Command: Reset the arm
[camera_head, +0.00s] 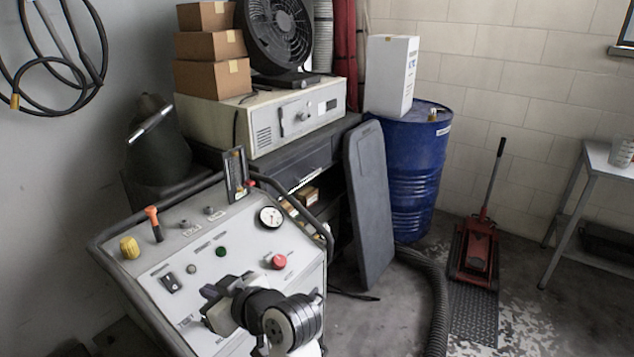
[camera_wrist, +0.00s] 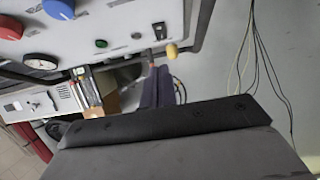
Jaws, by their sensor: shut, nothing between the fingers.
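My arm reaches in from the bottom of the head view, with its grey round wrist joint in front of the control console (camera_head: 150,275). My gripper (camera_head: 213,292) is the dark part pointing left over the lower panel. It looks shut with nothing held, though its fingertips are small and dark here. In the wrist view a wide dark body of my gripper (camera_wrist: 165,125) fills the lower middle. I cannot tell from these views whether it touches the panel.
The console carries a gauge (camera_head: 270,217), a red button (camera_head: 279,261), a yellow knob (camera_head: 129,247) and an orange-topped lever (camera_head: 153,222). A blue drum (camera_head: 415,165), a red floor jack (camera_head: 475,255) and a ribbed hose (camera_head: 437,300) stand to the right.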

